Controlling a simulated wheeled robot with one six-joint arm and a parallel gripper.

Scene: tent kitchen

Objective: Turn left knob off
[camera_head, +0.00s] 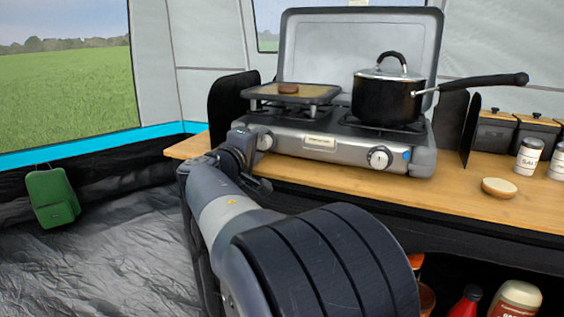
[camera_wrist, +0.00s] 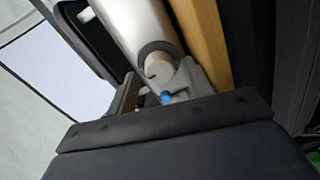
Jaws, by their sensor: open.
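The left knob (camera_head: 265,141) is on the front panel of the silver camping stove (camera_head: 325,143), at its left end, partly hidden by my gripper. My gripper (camera_head: 256,160) is open in front of that end of the panel, very close to the knob. In the wrist view a round pale knob with a dark ring (camera_wrist: 158,62) shows just beyond the gripper (camera_wrist: 165,88). I cannot tell whether the fingers touch the knob. The knob's pointer direction is not readable.
The right knob (camera_head: 379,158) is on the same panel. A black pot (camera_head: 386,100) stands on the right burner, its handle pointing right. A flat griddle (camera_head: 310,94) with a patty is on the left burner. A bun (camera_head: 499,187) and shakers (camera_head: 528,157) are at the right.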

